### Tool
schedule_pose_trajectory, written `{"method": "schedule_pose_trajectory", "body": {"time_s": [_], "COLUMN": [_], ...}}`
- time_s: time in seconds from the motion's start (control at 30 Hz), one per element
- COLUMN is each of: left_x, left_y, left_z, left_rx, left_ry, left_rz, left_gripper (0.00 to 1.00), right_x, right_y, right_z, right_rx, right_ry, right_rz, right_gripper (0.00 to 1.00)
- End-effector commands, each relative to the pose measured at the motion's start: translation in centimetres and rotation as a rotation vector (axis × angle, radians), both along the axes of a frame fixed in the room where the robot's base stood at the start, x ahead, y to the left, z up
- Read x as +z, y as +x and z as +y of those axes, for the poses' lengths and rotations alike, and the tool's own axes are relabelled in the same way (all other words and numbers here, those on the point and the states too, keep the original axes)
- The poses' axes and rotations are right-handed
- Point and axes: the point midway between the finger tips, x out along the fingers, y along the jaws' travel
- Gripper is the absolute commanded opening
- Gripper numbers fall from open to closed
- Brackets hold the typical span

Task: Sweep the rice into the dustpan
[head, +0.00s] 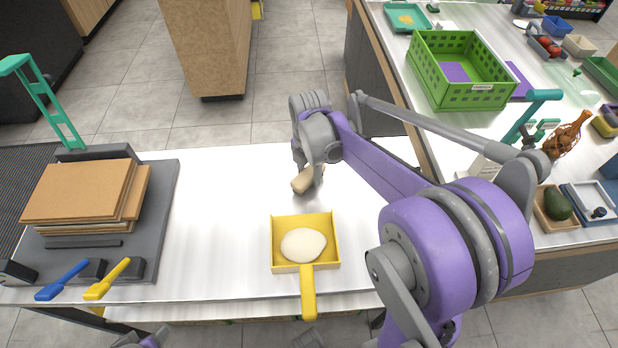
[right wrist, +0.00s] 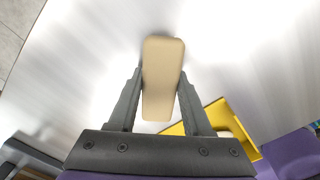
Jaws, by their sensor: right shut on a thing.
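A yellow dustpan (head: 275,240) lies on the white counter, its handle toward the front edge. A pale mound of rice (head: 303,245) sits inside the dustpan. My right gripper (head: 303,172) is above the counter just behind the dustpan. It is shut on a beige brush (head: 308,180), whose tan block also shows between the fingers in the right wrist view (right wrist: 162,75). The brush is apart from the dustpan's back edge in the head view. Its bristles are not clearly visible. My left gripper is not clearly in view.
A stack of brown boards (head: 80,190) lies on a grey platform (head: 160,200) at the left. Blue (head: 62,280) and yellow (head: 107,279) handles stick out in front. A green crate (head: 460,70) stands on the right counter. The white counter left of the dustpan is clear.

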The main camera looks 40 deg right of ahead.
Motion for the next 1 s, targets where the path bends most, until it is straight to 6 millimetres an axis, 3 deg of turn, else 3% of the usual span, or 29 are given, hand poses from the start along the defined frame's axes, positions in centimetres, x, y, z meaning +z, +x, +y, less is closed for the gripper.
{"method": "schedule_pose_trajectory", "body": {"time_s": [1.0], "left_x": [0.2], "left_y": [0.0], "left_z": [0.0], "left_rx": [0.0], "left_ry": [0.0], "left_rz": [-0.001], "left_gripper": [0.5], "right_x": [-0.1], "right_y": [-3.2], "right_z": [2.3], "right_rx": [0.0], "right_ry": [0.001], "right_rz": [0.001], "right_gripper": [0.0]}}
